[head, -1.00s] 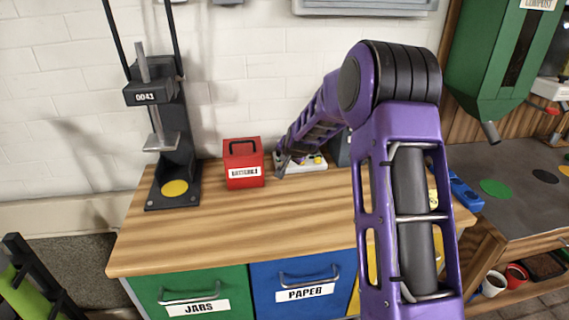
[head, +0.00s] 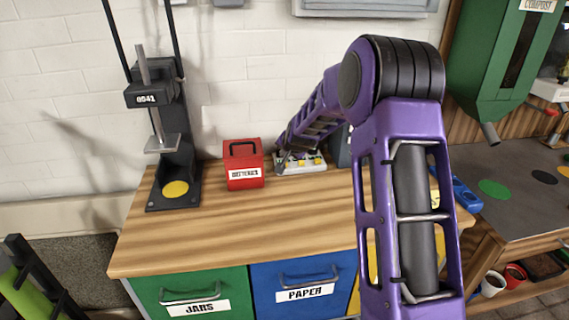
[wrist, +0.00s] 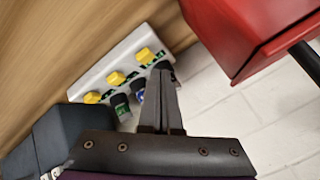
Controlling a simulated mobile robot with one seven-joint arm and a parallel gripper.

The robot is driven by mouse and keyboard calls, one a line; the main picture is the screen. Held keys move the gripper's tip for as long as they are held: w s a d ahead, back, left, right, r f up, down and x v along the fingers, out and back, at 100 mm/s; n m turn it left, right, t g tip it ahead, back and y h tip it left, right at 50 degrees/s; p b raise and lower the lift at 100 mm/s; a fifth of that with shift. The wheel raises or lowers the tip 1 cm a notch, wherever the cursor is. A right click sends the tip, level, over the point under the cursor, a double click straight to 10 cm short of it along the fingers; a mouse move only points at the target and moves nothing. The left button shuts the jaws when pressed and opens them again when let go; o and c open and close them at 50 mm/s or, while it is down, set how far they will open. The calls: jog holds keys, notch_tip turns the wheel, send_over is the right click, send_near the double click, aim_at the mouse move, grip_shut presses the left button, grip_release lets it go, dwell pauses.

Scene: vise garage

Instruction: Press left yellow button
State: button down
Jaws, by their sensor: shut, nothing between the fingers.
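A white panel (head: 303,170) sits on the wooden bench against the wall, partly covered by my arm in the head view. In the wrist view the panel (wrist: 101,69) shows three yellow buttons in a row, with dark sockets or plugs beside them. The left yellow button (wrist: 145,55) is the one nearest the red box, at the upper right end of the row in the wrist view. My gripper (wrist: 161,72) is shut and empty. Its fingertips are close beside the left button, on its wall side; I cannot tell whether they touch the panel.
A red batteries box (head: 243,165) stands just left of the panel, and close to my gripper. A dark grey object (wrist: 60,135) stands on the panel's other side. A black press (head: 173,140) stands at the bench's left end. The front of the bench is clear.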

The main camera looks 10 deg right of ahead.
jog(key=shift+r+p, duration=1.1)
jog(key=shift+r, duration=1.3)
